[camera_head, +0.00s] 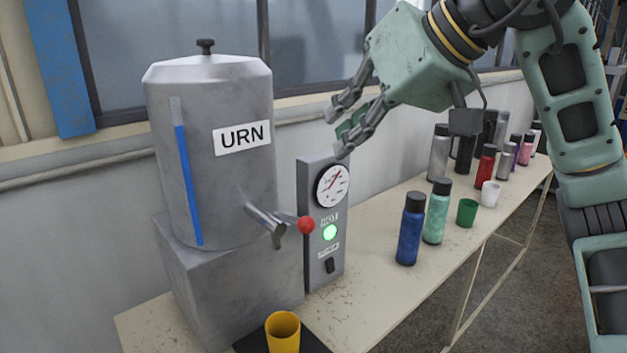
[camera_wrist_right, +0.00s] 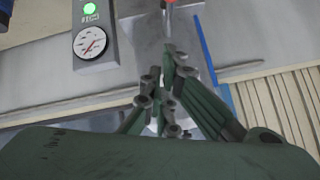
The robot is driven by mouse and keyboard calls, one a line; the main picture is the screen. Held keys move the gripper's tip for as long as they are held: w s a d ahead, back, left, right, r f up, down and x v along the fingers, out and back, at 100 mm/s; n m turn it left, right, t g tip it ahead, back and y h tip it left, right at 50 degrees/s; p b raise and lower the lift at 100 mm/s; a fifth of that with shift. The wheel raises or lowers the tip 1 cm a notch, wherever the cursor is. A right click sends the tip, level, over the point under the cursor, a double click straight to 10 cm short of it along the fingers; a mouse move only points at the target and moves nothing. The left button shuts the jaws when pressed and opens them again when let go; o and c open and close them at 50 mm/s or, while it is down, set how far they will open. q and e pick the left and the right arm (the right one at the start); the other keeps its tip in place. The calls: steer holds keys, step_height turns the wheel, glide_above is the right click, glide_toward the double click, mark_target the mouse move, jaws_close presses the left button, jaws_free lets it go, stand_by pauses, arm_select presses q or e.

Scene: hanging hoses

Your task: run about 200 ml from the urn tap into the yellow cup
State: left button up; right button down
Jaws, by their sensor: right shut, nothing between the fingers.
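The grey metal urn (camera_head: 215,160) stands on a grey block at the left of the bench, with a blue level strip on its front. Its tap (camera_head: 268,224) points down and has a lever with a red knob (camera_head: 306,225). No stream shows at the spout. The yellow cup (camera_head: 283,335) stands upright on a dark mat (camera_head: 315,342), below the spout in the picture; its inside bottom is hidden. My right gripper (camera_head: 341,127) is shut and empty, above and right of the red knob, apart from it. Its fingers (camera_wrist_right: 168,90) also show in the right wrist view. My left gripper is not in view.
A grey panel (camera_head: 322,270) with a dial, green light and black switch stands right of the urn. A blue bottle (camera_head: 410,230), a teal bottle (camera_head: 437,212), a green cup (camera_head: 467,212) and several more bottles line the bench (camera_head: 400,310). The bench front is clear.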

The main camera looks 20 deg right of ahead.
steer(key=p, duration=0.3)
glide_above(292, 218)
steer(key=w+d, duration=0.2)
steer(key=d, duration=0.2)
step_height(292, 218, down, 6)
steer(key=s+f, duration=0.3)
steer(key=shift+a+f, duration=0.15)
steer(key=shift+a, duration=0.25)
steer(key=shift+s+d+f+t+y+b, duration=0.15)
steer(key=shift+s+f+t+y+b, duration=0.5)
steer(key=shift+b, duration=2.5)
steer(key=shift+s+d+f+t+h+b, duration=0.2)
steer(key=shift+f+t+b, duration=0.85)
steer(key=shift+b, duration=2.15)
steer(key=shift+s+d+f+t+y+b, duration=0.15)
steer(key=shift+s+f+t+y+b, duration=0.55)
steer(key=shift+b, duration=2.45)
steer(key=shift+w+f+h, duration=0.1)
steer(key=shift+f+h, duration=0.1)
steer(key=shift+h, duration=0.05)
